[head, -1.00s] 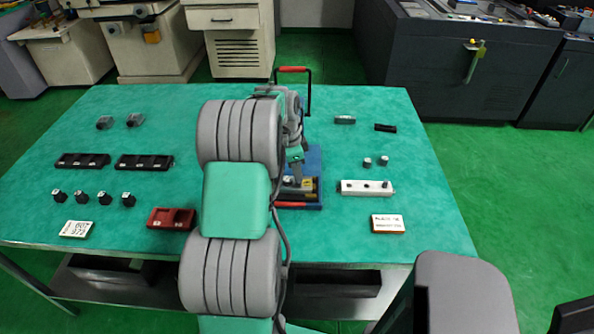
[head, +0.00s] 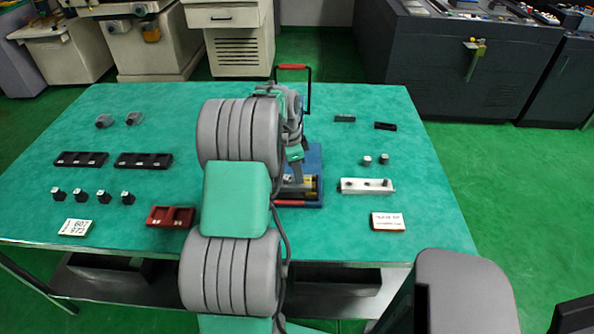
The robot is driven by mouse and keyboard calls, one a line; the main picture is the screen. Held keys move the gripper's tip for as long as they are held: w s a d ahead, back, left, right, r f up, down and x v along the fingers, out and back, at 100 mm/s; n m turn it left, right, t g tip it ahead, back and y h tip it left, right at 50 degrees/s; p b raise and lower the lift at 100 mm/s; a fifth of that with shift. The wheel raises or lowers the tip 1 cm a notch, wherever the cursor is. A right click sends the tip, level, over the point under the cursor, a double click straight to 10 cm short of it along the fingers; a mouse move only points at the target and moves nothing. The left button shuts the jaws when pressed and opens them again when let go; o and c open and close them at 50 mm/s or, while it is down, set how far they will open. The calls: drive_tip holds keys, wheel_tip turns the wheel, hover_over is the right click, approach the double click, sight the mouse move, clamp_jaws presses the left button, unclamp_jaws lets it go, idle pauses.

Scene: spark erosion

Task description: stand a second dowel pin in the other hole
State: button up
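A white block (head: 352,186) lies on the green table right of my arm. Dark spots show on its top; at this size I cannot tell holes from a standing pin. Two short grey cylinders, perhaps dowel pins, stand apart behind it, one on the left (head: 367,161) and one on the right (head: 384,159).
A red-topped black handle frame (head: 308,90) rises behind my wrist. A white-topped card block (head: 388,221) lies in front of the white block. Two small dark bars, one left (head: 345,118) and one right (head: 385,126), lie farther back. A red holder (head: 171,216) lies left of my arm.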

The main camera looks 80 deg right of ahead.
wheel_tip(320, 180, up, 8)
drive_tip(key=w, duration=0.1)
drive_tip(key=shift+a+f+b, duration=0.15)
drive_tip(key=shift+a+b, duration=0.15)
drive_tip(key=shift+b, duration=0.1)
drive_tip(key=w+a+r+n+t+h, duration=0.1)
drive_tip(key=w+a+r+n, duration=0.2)
drive_tip(key=w+a+n, duration=0.75)
drive_tip(key=w+a+r+n+t, duration=0.25)
drive_tip(key=w+a+n, duration=0.25)
drive_tip(key=w+a, duration=0.9)
drive_tip(key=s+a+f+n+y, duration=0.1)
drive_tip(key=a+n, duration=0.6)
drive_tip(key=a, duration=0.7)
drive_tip(key=s+a+f+n+t, duration=0.1)
drive_tip(key=s+a+n, duration=0.1)
drive_tip(key=a+n, duration=0.6)
drive_tip(key=a, duration=0.6)
drive_tip(key=shift+a+f+y, duration=0.35)
drive_tip(key=shift+f+y, duration=0.05)
